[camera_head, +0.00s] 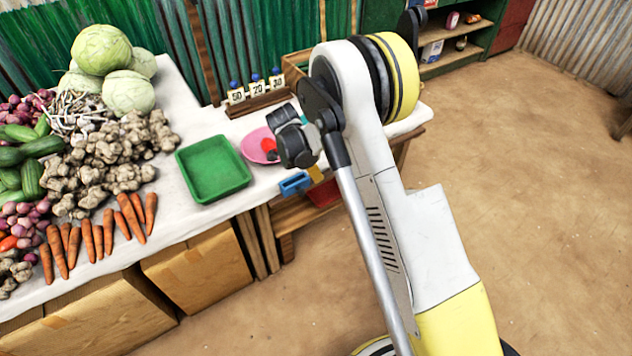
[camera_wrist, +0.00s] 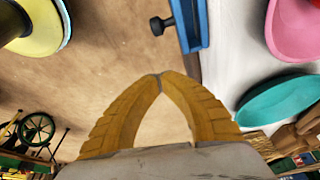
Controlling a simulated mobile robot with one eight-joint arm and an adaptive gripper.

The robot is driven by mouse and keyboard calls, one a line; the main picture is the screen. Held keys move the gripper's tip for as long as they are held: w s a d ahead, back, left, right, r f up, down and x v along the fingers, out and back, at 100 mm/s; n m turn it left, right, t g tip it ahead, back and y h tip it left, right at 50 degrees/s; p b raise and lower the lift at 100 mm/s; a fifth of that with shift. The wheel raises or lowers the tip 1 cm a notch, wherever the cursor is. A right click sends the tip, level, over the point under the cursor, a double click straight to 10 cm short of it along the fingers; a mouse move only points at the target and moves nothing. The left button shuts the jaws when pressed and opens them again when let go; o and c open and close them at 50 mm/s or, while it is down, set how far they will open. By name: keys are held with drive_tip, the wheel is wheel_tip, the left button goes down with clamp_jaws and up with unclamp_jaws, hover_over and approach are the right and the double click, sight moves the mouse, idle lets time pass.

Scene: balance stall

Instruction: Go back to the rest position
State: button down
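My gripper (camera_wrist: 161,76) shows in the wrist view as two yellow fingers whose tips meet, with nothing between them. In the head view a small yellow part of it (camera_head: 316,174) shows near the table's front edge, mostly hidden behind my arm. A blue object (camera_head: 295,184) lies at the table edge beside it; in the wrist view a blue bar with a black knob (camera_wrist: 190,28) is ahead of the fingertips and apart from them.
A green tray (camera_head: 213,168) and a pink dish (camera_head: 258,146) with something red stand on the white table. Cabbages (camera_head: 101,50), ginger (camera_head: 110,155) and carrots (camera_head: 131,215) fill the left. A number rack (camera_head: 258,98) stands behind. The floor at right is clear.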

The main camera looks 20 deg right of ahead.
drive_tip(key=s+r+n+t+y+p, duration=0.1)
drive_tip(key=s+r+n, duration=0.35)
drive_tip(key=r, duration=0.75)
drive_tip(key=s+r+n+t+y, duration=0.1)
drive_tip(key=s+r+n+t, duration=0.15)
drive_tip(key=s+r, duration=0.65)
drive_tip(key=s+r+n+t+y, duration=0.1)
drive_tip(key=s+r+n, duration=0.3)
drive_tip(key=s, duration=0.3)
drive_tip(key=s+d+r+n+t+y, duration=0.1)
drive_tip(key=s+r+n, duration=0.3)
drive_tip(key=s, duration=0.4)
drive_tip(key=shift+s+d+n+t, duration=0.2)
drive_tip(key=shift+s+n+t, duration=0.05)
drive_tip(key=shift+n+t, duration=0.3)
